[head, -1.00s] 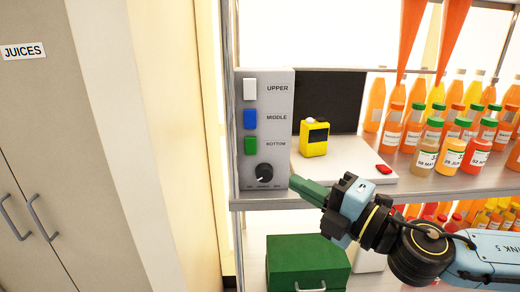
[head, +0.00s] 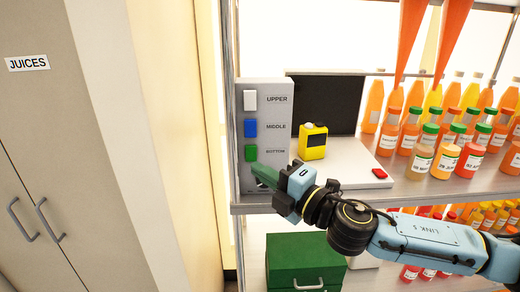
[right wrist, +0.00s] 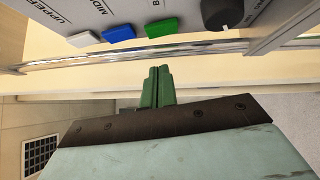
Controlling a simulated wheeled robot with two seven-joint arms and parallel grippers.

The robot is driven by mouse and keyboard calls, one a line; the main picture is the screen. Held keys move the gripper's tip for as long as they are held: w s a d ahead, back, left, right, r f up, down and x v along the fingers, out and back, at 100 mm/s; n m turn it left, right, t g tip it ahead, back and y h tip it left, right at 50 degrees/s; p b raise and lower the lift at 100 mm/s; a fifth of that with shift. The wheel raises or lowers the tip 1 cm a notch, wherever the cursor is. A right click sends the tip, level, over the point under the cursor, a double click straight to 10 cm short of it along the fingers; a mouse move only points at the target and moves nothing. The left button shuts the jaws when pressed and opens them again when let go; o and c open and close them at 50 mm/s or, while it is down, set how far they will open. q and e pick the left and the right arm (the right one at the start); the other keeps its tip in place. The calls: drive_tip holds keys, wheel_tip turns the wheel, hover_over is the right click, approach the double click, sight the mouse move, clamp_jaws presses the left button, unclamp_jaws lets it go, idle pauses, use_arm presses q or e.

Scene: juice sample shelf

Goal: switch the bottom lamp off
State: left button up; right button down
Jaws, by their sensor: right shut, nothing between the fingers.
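The grey switch panel (head: 268,120) stands at the left end of the shelf. It has a white rocker labelled UPPER (head: 250,100), a blue one labelled MIDDLE (head: 250,128) and a green one labelled BOTTOM (head: 251,153). In the right wrist view the green switch (right wrist: 162,27) is just beyond my fingertips, with a gap between. My right gripper (head: 258,170) is shut and empty, its green fingers just below the green switch in the head view. The fingers also show in the right wrist view (right wrist: 157,85). The dial is hidden by the gripper in the head view. My left gripper is not in view.
A yellow device (head: 313,141) and a red button (head: 379,173) are right of the panel. Several juice bottles (head: 421,160) stand further right. A green box (head: 303,262) is below the shelf edge (head: 400,198). A cabinet (head: 60,150) is at left.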

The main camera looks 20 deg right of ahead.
drive_tip(key=shift+w+d+r+p, duration=0.1)
drive_tip(key=shift+w+d, duration=0.05)
drive_tip(key=shift+w, duration=0.6)
drive_tip(key=shift+w+d+r+p, duration=0.1)
drive_tip(key=shift+w+p, duration=0.05)
drive_tip(key=shift+w, duration=0.6)
drive_tip(key=shift+w+d+r+p, duration=0.1)
drive_tip(key=shift+w+d, duration=0.05)
drive_tip(key=shift+w, duration=0.6)
drive_tip(key=shift+w+d+r, duration=0.1)
drive_tip(key=shift+r, duration=0.05)
drive_tip(key=shift+s+a+r+p, duration=0.1)
drive_tip(key=shift+s+a+p, duration=0.2)
drive_tip(key=shift+s+p, duration=0.15)
drive_tip(key=b, duration=0.3)
approach(246, 150)
drive_tip(key=s+r, duration=0.2)
drive_tip(key=s, duration=0.5)
drive_tip(key=shift+s+d, duration=0.1)
drive_tip(key=shift+d, duration=0.4)
